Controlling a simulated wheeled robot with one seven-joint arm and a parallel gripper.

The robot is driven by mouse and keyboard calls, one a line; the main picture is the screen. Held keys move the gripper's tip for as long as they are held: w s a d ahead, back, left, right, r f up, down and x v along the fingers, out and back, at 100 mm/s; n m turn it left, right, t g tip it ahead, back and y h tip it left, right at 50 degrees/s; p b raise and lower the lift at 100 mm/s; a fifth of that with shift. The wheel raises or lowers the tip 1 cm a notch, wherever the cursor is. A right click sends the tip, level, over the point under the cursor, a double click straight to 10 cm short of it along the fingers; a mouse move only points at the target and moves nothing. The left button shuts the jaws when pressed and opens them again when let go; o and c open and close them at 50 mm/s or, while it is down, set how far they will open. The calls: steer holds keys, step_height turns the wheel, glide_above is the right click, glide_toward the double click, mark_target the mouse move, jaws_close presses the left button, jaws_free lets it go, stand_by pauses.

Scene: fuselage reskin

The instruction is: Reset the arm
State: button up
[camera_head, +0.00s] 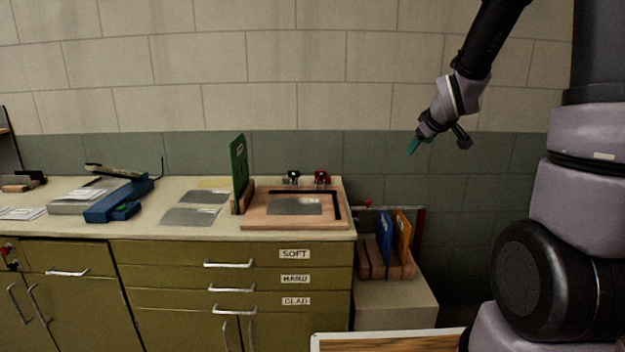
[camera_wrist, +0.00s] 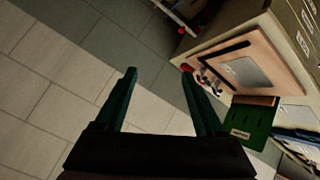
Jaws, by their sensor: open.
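My gripper (camera_head: 413,145) is raised in the air at the upper right in the head view, in front of the tiled wall and clear of the bench. Its green fingers point down and to the left. In the wrist view my gripper (camera_wrist: 160,88) shows two green fingers spread wide apart, with nothing between them. My gripper is open and touches nothing.
A bench (camera_head: 130,225) holds a wooden board (camera_head: 262,221) with a grey sheet (camera_head: 295,205), an upright green panel (camera_head: 239,170) and a blue tool (camera_head: 112,205). A rack (camera_head: 376,266) with blue and orange panels stands lower right of the bench.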

steer(key=s+a+r+m+g, duration=0.1)
steer(key=s+a+r+m, duration=0.1)
steer(key=s, duration=0.7)
steer(key=s+a+r+m+g+y, duration=0.1)
steer(key=s+a+r+m, duration=0.1)
steer(key=s+r+m, duration=0.3)
steer(key=s+a+r+m+g+y, duration=0.1)
steer(key=s+r+m, duration=0.2)
steer(key=s, duration=1.1)
steer(key=shift+a+r, duration=0.4)
steer(key=shift+r, duration=0.35)
steer(key=shift+s, duration=0.1)
